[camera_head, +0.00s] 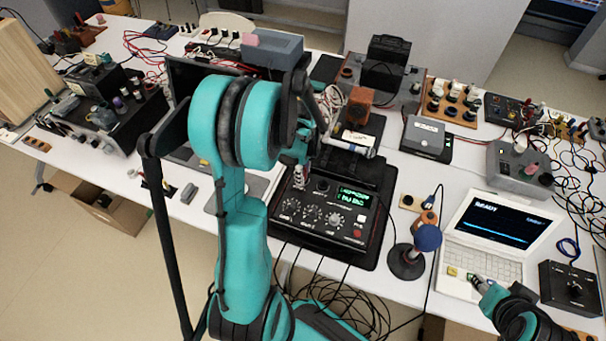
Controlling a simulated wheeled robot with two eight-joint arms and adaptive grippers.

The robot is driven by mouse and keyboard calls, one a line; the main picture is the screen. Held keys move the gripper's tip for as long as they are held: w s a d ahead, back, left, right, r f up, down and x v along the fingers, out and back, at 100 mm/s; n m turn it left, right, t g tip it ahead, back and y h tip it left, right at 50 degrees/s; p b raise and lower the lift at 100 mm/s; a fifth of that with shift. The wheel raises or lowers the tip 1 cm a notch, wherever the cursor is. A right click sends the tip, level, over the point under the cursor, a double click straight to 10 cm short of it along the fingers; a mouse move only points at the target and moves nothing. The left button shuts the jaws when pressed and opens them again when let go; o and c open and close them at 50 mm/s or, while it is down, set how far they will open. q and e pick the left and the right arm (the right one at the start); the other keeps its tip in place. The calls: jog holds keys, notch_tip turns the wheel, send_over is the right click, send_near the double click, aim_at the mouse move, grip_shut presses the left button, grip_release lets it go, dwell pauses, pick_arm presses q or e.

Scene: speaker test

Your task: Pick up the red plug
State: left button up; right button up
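My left arm rises through the middle of the view and bends over the table. Its gripper (301,160) hangs above the back left part of a black test device (322,211) with knobs and a green lit display. The arm's own links hide much of it, and I cannot tell whether it is open or holds anything. Part of my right arm (522,318) shows at the bottom right, by the laptop's front edge; its fingers are not clear. I cannot pick out the red plug with certainty. A small reddish piece (533,169) shows on a grey box at the right.
An open white laptop (487,268) reading READY stands at the right. A black knob box (572,287) stands far right. Loose cables lie at the right and hang below the front edge.

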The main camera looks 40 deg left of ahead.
pick_arm(q)
grip_shut()
jog(key=shift+r, duration=0.15)
